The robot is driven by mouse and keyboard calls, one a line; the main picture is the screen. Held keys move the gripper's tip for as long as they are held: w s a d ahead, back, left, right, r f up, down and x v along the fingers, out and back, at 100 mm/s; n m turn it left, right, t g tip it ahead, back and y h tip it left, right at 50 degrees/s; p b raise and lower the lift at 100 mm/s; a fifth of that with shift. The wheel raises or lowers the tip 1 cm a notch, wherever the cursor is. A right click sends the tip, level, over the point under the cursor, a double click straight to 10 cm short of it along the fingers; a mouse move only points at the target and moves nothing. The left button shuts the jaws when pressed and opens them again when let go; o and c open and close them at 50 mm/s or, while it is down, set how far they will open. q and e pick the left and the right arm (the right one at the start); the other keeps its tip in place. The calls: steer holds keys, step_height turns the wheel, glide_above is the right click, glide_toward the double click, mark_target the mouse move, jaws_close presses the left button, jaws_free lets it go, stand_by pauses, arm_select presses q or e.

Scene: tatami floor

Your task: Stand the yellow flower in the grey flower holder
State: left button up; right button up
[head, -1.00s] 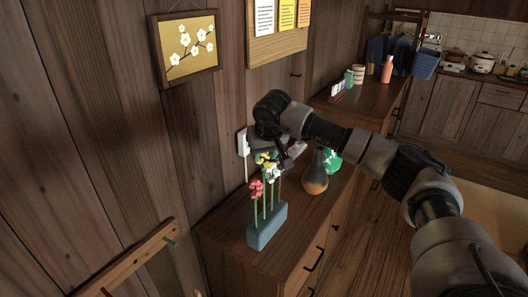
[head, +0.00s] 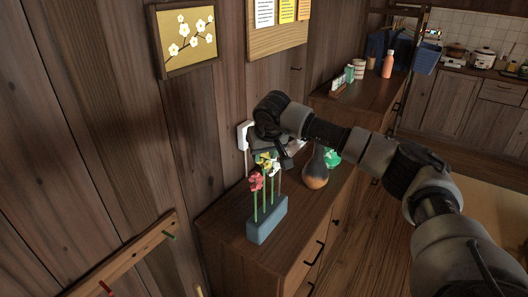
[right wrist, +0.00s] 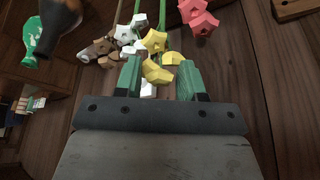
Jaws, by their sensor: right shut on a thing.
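The grey flower holder (head: 267,222) is a blue-grey block on the wooden cabinet. Green stems rise from it, with a pink-red flower (head: 256,181) and, higher up, the yellow flower (head: 263,159) and a white flower (head: 274,168). My right gripper (head: 272,151) is above the holder, at the blossoms. In the right wrist view its green-padded fingers (right wrist: 160,80) are shut on the yellow flower, whose petals (right wrist: 157,73) show between and beyond them. A white blossom lies close beside. Whether the yellow flower's stem foot sits in the holder is hidden. My left gripper is not in view.
The wood wall with a white box (head: 244,136) is close on the left. A peg rail (head: 125,255) is at lower left. The cabinet top right of the holder is mostly bare.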

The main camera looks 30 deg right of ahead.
steer(key=shift+f, duration=0.45)
steer(key=o, duration=1)
steer(key=shift+c, duration=0.2)
steer(key=b+v, duration=0.1)
steer(key=v, duration=1)
steer(key=shift+b, duration=0.35)
steer(key=shift+s+f, duration=0.1)
